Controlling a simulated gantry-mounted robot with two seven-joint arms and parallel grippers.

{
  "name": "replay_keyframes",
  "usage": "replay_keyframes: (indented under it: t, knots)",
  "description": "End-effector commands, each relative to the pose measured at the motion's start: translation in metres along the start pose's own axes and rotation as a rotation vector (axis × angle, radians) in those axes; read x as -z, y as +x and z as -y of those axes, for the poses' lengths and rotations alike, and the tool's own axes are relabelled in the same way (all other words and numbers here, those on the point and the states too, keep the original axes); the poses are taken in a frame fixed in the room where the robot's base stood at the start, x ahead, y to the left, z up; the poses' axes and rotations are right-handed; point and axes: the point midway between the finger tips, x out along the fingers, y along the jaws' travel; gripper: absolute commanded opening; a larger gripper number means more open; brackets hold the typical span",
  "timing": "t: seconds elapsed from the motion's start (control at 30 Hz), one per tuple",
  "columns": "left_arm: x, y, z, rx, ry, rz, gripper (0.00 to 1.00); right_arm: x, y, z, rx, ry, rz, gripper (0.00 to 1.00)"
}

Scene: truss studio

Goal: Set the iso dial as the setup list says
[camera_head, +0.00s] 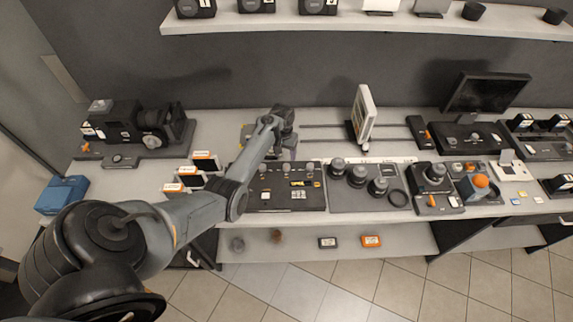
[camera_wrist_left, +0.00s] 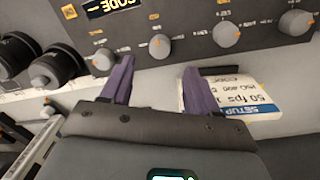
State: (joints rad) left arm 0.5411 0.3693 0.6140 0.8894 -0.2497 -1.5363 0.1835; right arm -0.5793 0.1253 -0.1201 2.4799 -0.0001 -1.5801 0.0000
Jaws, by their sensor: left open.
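A dark control panel (camera_head: 285,199) with a row of grey dials sits on the bench in the head view. In the left wrist view the dials include one near the left finger (camera_wrist_left: 103,60), one between the fingertips (camera_wrist_left: 159,46), one right of them (camera_wrist_left: 226,36) and one at the far right (camera_wrist_left: 297,20). Their labels are upside down and too blurred to say which is the iso dial. A white and blue setup card (camera_wrist_left: 255,102) reads "SETUP", "50 fps" and an ISO line, partly behind my right-hand finger. My left gripper (camera_wrist_left: 157,68) has purple fingers, open and empty, apart from the dials.
A panel with large round knobs (camera_head: 337,200) adjoins on the right. A white upright display (camera_head: 362,115) stands behind it. Small cards with orange marks (camera_head: 190,173) stand left of the panel. A camera rig (camera_head: 125,125) is at the far left.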

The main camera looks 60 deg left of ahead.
Motion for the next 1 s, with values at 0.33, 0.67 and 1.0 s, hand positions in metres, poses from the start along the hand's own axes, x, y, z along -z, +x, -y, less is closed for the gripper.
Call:
replay_keyframes:
  t: [0.33, 0.67, 1.0]
  knots:
    - [0.000, 0.055, 0.000, 0.001, -0.001, 0.000, 0.60, -0.004, 0.012, 0.002, 0.004, 0.004, 0.000, 0.43]
    - [0.000, 0.071, 0.001, 0.002, 0.000, -0.001, 0.60, -0.005, 0.016, 0.003, 0.007, 0.008, 0.000, 0.43]
    - [0.000, 0.071, 0.001, 0.002, 0.000, -0.001, 0.43, -0.005, 0.015, 0.003, 0.006, 0.008, 0.000, 0.43]
